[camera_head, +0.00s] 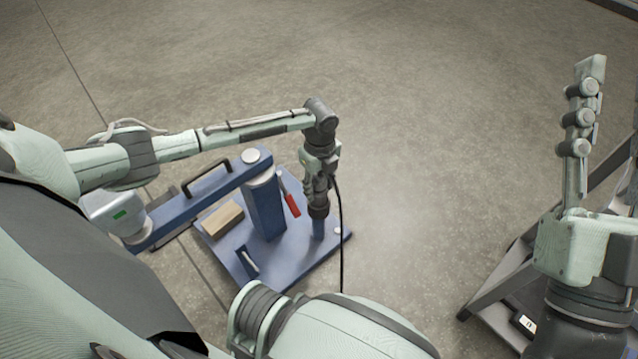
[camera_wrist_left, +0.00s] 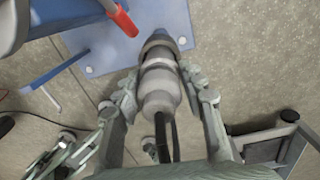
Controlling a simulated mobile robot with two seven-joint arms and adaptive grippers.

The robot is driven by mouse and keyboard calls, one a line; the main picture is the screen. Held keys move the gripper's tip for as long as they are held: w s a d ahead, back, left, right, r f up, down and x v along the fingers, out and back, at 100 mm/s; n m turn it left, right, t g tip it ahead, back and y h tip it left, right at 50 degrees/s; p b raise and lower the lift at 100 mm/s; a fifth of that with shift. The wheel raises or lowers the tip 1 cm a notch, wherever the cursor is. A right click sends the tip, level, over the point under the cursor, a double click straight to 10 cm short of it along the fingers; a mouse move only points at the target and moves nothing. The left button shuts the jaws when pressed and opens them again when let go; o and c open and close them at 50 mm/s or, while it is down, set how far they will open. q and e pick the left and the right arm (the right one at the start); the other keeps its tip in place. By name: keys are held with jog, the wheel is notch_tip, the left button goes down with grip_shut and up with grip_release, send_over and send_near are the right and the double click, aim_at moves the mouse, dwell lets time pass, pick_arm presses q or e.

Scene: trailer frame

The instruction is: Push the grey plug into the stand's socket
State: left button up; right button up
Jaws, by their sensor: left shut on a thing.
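The grey plug (camera_wrist_left: 160,85) is held between the fingers of my left gripper (camera_wrist_left: 162,88), with its black cable trailing from the back end. In the head view my left gripper (camera_head: 317,188) points down over the short blue socket post (camera_head: 319,230) of the stand (camera_head: 290,268). The plug's front end meets the dark ring (camera_wrist_left: 158,40) at the socket. It looks in line with the post, but how deep it sits is hidden. My right gripper (camera_head: 589,70) is raised at the right, seen edge-on, away from the stand.
The blue stand carries a thick column (camera_head: 265,208), a red-handled lever (camera_head: 292,205), a tan block (camera_head: 222,218) and a beam with a black handle (camera_head: 207,178). A dark grey frame (camera_head: 490,288) stands at the lower right. The floor beyond the stand is clear.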

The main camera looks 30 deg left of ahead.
pick_arm(q)
jog(key=shift+f+b, duration=0.35)
jog(key=shift+f, duration=0.6)
jog(key=o, duration=1.4)
jog(key=shift+c, duration=0.2)
jog(key=shift+r, duration=0.1)
notch_tip(320, 180, up, 12)
jog(key=shift+f, duration=0.1)
